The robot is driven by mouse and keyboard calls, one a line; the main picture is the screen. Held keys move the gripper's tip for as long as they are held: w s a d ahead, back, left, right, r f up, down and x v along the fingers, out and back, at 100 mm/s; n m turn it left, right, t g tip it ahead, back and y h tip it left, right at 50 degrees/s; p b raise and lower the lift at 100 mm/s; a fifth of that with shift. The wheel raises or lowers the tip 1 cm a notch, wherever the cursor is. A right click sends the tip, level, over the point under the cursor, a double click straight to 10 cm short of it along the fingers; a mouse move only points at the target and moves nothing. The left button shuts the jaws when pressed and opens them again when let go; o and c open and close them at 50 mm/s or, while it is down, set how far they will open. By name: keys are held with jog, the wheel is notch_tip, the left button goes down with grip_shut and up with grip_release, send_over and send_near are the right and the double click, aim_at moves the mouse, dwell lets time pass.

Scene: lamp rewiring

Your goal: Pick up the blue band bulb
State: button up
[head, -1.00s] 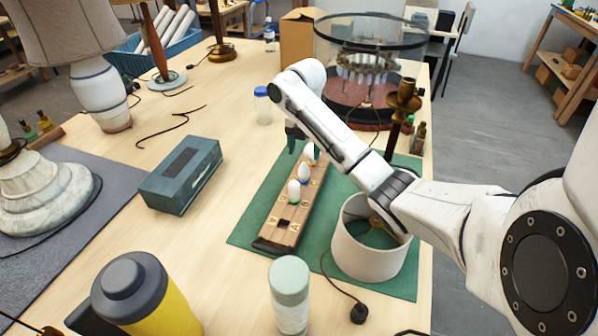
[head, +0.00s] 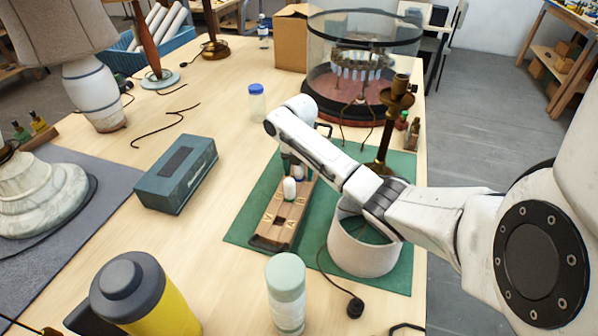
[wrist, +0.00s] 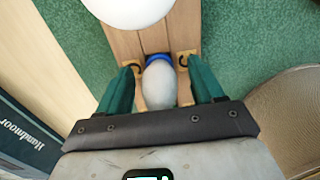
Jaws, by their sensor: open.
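The blue band bulb (wrist: 160,84) is a white bulb with a blue ring at its base, standing in a wooden rack (wrist: 186,40). In the wrist view it lies between the two green fingers of my gripper (wrist: 162,88), which is open with a gap visible on each side of the bulb. A second, larger-looking white bulb (wrist: 128,8) is close to the camera at the top. In the head view the rack (head: 272,228) stands on a green mat, with a white bulb (head: 289,188) in front; my arm partly hides the blue band bulb behind it.
A white lampshade (head: 362,247) stands right of the rack on the green mat (head: 240,228). A brass lamp stem (head: 388,130) rises behind it. A teal box (head: 176,175) lies to the left. A pale green canister (head: 286,290) and a yellow flask (head: 150,300) stand in front.

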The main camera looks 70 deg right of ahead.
jog(key=c, duration=1.1)
jog(key=shift+r, duration=0.15)
